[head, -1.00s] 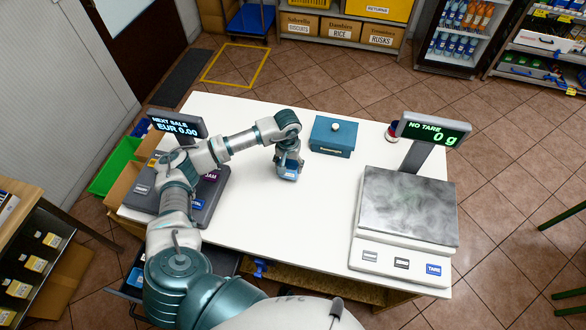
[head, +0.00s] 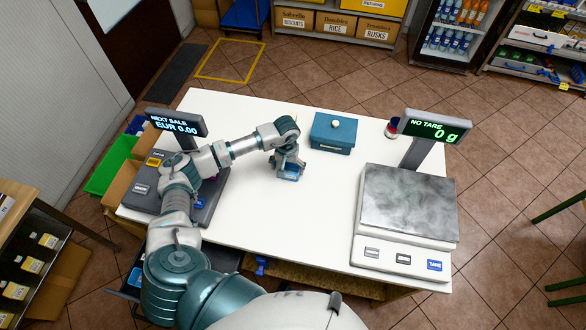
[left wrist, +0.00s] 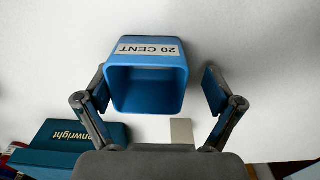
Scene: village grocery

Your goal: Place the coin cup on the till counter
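The coin cup (left wrist: 150,92) is a blue, square, open-topped cup with a white "20 CENT" label, upside down in the left wrist view. In the head view the cup (head: 289,174) appears to rest on the white till counter (head: 255,220), in front of the teal box. My left gripper (head: 290,168) is over it. In the left wrist view the left gripper (left wrist: 157,92) is open, its fingers either side of the cup. A clear gap shows at the right finger and a narrow one at the left. My right gripper is not in view.
A teal box (head: 333,134) with a pale knob stands behind the cup. A scale (head: 408,205) fills the counter's right side, with a small dark red and blue item (head: 392,128) behind it. The till (head: 203,198) is at the left.

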